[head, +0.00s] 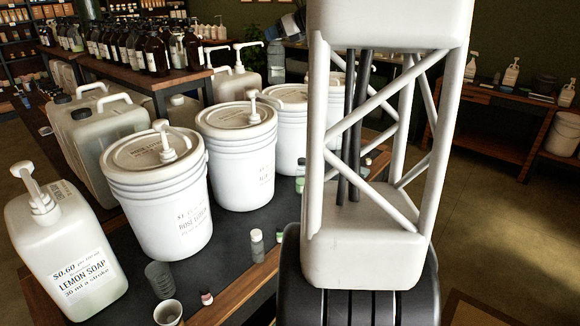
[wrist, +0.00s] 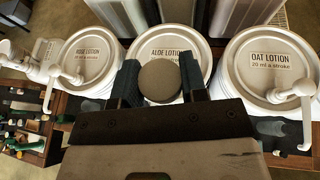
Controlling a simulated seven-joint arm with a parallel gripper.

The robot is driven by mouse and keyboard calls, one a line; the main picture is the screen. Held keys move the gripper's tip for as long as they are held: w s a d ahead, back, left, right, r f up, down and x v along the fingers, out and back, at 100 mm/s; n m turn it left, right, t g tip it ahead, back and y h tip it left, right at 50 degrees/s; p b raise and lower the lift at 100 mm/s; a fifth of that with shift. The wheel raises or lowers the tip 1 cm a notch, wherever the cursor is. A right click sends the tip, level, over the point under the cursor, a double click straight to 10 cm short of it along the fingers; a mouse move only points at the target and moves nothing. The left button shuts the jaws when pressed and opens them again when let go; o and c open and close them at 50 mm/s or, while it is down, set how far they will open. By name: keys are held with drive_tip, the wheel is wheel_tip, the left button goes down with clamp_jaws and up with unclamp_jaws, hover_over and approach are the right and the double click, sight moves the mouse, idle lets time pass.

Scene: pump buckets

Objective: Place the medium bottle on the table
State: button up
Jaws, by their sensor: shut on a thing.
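My gripper (wrist: 160,66) is shut on a round, dull grey thing (wrist: 161,84) between its two fingers in the wrist view. I see it from the top, so its body is hidden. In the head view a clear, bottle-like shape (head: 276,58) hangs below the dark gripper end, behind the pump buckets; it appears to be the held bottle. Part of my gripper is cut off or hidden by my column. The table (head: 225,235) has a dark top with a wooden edge.
White lotion buckets with pumps (head: 238,160) stand in a row; the aloe lotion lid (wrist: 165,50) is beyond my fingers, with the oat lotion lid (wrist: 262,65) to the right. A lemon soap jug (head: 70,255), a grey-green container (head: 160,280) and a capped bottle (head: 257,243) stand near the front.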

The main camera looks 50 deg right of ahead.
drive_tip(key=shift+s+d+f, duration=0.2)
drive_tip(key=shift+s+d, duration=0.4)
drive_tip(key=shift+s, duration=0.05)
drive_tip(key=s+d+f+n+y, duration=0.2)
drive_tip(key=s+f, duration=0.3)
drive_tip(key=f, duration=0.2)
drive_tip(key=s+a+f+n+g+y, duration=0.15)
drive_tip(key=a+f, duration=0.25)
drive_tip(key=f, duration=0.5)
drive_tip(key=s+a+f, duration=0.2)
drive_tip(key=a+f, duration=0.2)
drive_tip(key=f, duration=0.4)
drive_tip(key=w+a+f, duration=0.3)
drive_tip(key=a+f, duration=0.4)
drive_tip(key=a, duration=0.1)
drive_tip(key=w+a+f+m+h, duration=0.1)
drive_tip(key=w+a+f, duration=0.3)
drive_tip(key=a+f, duration=0.4)
drive_tip(key=shift+w+a+t, duration=0.25)
drive_tip(key=shift+a+t, duration=0.2)
drive_tip(key=shift+a, duration=0.05)
drive_tip(key=shift+f, duration=0.15)
